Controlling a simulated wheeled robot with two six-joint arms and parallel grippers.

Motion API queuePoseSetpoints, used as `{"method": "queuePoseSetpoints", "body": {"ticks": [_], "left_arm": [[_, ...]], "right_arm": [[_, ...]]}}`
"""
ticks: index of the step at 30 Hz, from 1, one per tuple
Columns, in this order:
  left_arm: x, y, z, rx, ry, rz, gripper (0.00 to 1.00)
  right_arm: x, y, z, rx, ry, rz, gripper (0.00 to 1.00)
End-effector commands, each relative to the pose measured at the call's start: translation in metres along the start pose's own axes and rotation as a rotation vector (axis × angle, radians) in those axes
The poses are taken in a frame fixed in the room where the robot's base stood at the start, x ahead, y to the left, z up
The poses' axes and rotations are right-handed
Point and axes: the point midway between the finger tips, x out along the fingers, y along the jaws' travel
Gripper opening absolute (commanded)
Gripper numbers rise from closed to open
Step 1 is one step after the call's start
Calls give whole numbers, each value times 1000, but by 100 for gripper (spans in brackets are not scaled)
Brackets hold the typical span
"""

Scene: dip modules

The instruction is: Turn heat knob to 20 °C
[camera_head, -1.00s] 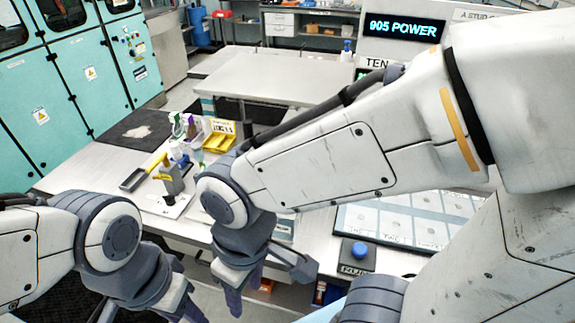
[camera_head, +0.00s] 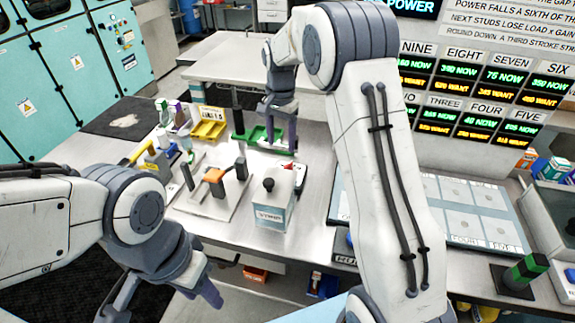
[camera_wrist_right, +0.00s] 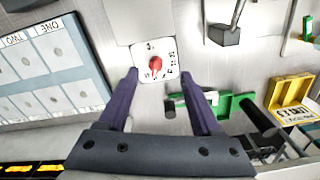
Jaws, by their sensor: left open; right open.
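The heat knob (camera_wrist_right: 155,66) is a red pointer on a white square dial plate (camera_wrist_right: 171,72) with dark markings, in the right wrist view. The markings are too small to read for certain. In the head view the red knob (camera_head: 288,167) shows small, below my right gripper (camera_head: 281,143). In the right wrist view my right gripper (camera_wrist_right: 160,76) is open, its fingers on either side of the dial plate in the picture, with nothing between them. I cannot tell its height above the knob. My left gripper (camera_head: 165,296) is open and empty, low at the table's front edge.
A white box with a black knob (camera_head: 268,184) stands in front of the dial. An orange-topped lever stand (camera_head: 213,176) is left of it. A panel of labelled pads (camera_head: 478,205) is at right.

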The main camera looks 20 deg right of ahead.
Motion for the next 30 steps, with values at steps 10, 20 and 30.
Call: {"method": "queuePoseSetpoints", "body": {"ticks": [10,20,30], "left_arm": [[-6,0,0,0,0,0,45],[-19,1,-1,-1,0,0,45],[-22,2,-1,-1,0,0,45]], "right_arm": [[37,8,-28,102,0,8,66],[96,8,-28,100,1,6,66],[115,7,-28,99,3,3,66]]}}
